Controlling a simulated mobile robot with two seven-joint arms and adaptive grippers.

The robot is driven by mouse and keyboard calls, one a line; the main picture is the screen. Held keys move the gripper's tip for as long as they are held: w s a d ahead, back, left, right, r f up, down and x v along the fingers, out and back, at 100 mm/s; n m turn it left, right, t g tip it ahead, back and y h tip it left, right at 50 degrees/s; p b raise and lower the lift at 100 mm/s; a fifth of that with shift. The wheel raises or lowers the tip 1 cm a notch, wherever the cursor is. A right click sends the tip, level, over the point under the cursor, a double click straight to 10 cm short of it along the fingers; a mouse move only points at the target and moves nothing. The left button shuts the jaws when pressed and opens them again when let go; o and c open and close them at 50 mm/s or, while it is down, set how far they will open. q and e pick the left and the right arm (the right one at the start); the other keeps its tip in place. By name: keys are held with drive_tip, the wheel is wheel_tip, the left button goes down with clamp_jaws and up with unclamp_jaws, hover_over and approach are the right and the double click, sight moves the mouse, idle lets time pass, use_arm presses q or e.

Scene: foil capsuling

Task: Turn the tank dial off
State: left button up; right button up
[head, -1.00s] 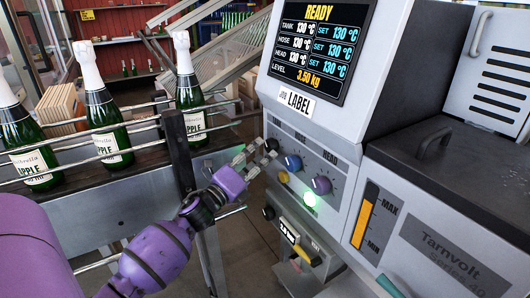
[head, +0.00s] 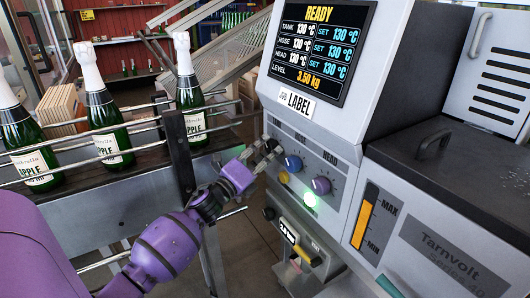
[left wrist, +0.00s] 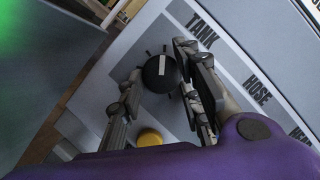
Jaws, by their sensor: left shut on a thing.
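The tank dial is a black round knob with a white mark (left wrist: 161,70), below the word TANK in the left wrist view. My left gripper (head: 268,150) reaches the machine's control panel from the left in the head view. Its fingers (left wrist: 162,88) lie on either side of the tank dial in the left wrist view, and it is shut on the dial. In the head view the fingers hide most of the dial. The screen (head: 319,45) reads READY, with tank, hose and head at 130 °C. My right gripper is not in view.
The blue hose dial (head: 293,162) and purple head dial (head: 321,185) sit right of my gripper. A conveyor with green bottles (head: 108,130) stands at left.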

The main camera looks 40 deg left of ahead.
use_arm(q)
drive_tip(key=shift+a+f+n+p, duration=0.1)
drive_tip(key=shift+f+n+p, duration=0.05)
drive_tip(key=shift+n+p, duration=0.15)
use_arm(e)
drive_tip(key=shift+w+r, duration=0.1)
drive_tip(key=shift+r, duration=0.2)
